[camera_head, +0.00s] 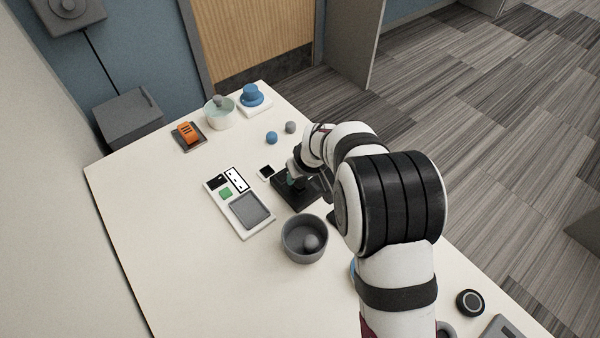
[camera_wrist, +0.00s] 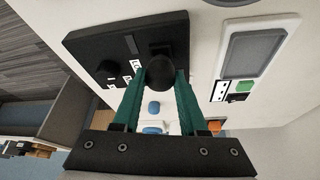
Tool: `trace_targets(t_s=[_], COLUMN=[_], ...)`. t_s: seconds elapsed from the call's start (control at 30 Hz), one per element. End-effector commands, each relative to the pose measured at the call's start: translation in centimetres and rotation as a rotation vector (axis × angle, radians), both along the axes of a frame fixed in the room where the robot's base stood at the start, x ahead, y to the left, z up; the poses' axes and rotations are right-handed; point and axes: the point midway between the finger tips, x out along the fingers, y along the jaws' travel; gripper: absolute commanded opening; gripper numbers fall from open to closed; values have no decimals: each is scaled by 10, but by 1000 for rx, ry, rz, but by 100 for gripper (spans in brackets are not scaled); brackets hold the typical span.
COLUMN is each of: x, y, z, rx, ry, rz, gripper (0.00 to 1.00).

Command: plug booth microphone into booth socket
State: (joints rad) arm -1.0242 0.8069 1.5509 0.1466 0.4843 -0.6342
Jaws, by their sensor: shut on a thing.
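My gripper (camera_wrist: 163,78) has green fingers shut on a dark round-headed piece (camera_wrist: 160,70), which looks like the booth microphone. It is held right at a black panel (camera_wrist: 85,45), beside a dark square (camera_wrist: 160,47) that may be the booth socket. I cannot tell whether the microphone's end is inside it or just in front of it. The panel also carries a black round knob (camera_wrist: 108,69) and small white labels. In the head view, the black panel (camera_head: 306,199) lies on the table and my gripper (camera_head: 292,179) is over it, partly hidden by my arm.
A grey bowl (camera_head: 292,252) holding a ball stands close to the panel. A white tray (camera_head: 262,232) with a grey recess lies to its left. An orange item (camera_head: 187,132), a pale bowl (camera_head: 218,119) and a blue knob (camera_head: 252,95) stand farther back. The left of the table is clear.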

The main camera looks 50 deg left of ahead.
Motion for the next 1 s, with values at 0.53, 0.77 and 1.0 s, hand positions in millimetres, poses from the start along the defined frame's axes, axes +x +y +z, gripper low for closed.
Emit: trace_targets(t_s=[0.53,0.77,1.0], x=[0,0,0], y=[0,0,-1], z=[-13,-13,-11], rx=[0,0,1], ry=[0,0,-1], rz=[-1,0,0], gripper=[48,77,77])
